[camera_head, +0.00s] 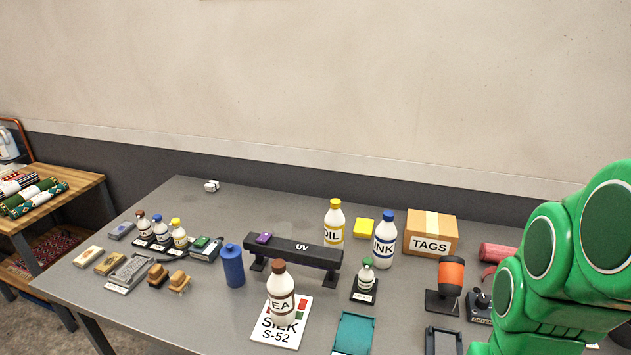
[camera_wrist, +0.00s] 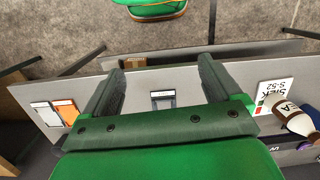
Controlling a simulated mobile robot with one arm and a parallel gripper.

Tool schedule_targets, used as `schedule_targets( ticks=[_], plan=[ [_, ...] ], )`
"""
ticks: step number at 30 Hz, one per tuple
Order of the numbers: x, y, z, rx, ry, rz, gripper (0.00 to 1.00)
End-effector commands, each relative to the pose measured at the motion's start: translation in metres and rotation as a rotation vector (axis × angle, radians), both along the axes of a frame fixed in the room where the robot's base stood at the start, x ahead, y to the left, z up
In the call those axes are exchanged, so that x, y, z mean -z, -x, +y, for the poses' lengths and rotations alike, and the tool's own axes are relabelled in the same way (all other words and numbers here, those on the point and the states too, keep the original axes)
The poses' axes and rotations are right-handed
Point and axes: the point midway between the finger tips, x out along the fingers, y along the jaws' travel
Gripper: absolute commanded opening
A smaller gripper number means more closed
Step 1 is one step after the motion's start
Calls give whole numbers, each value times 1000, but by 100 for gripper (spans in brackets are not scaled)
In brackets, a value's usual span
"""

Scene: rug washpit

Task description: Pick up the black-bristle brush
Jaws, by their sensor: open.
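Two small wooden-backed brushes stand side by side at the left front of the table in the head view. The left brush (camera_head: 157,275) looks to have darker bristles, so it appears to be the black-bristle one. The right brush (camera_head: 179,282) has pale bristles. My gripper (camera_wrist: 162,68) shows in the wrist view, open and empty, above the table's edge. Neither brush can be made out in the wrist view. My green arm is at the right of the head view, far from the brushes.
A grey block tray (camera_head: 128,272) stands left of the brushes, a blue cylinder (camera_head: 232,265) right of them. The SILK card (camera_head: 283,330) bears a brown-capped bottle (camera_head: 281,295). A UV bar (camera_head: 293,252) stands behind. A small dark-framed item (camera_wrist: 163,98) shows between my fingers.

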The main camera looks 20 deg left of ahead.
Motion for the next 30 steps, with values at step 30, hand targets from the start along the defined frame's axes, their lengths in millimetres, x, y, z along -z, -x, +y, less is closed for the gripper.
schedule_targets(
  ticks=[30],
  plan=[
    [-27,-256,157,-449,-44,-163,92]
  ],
)
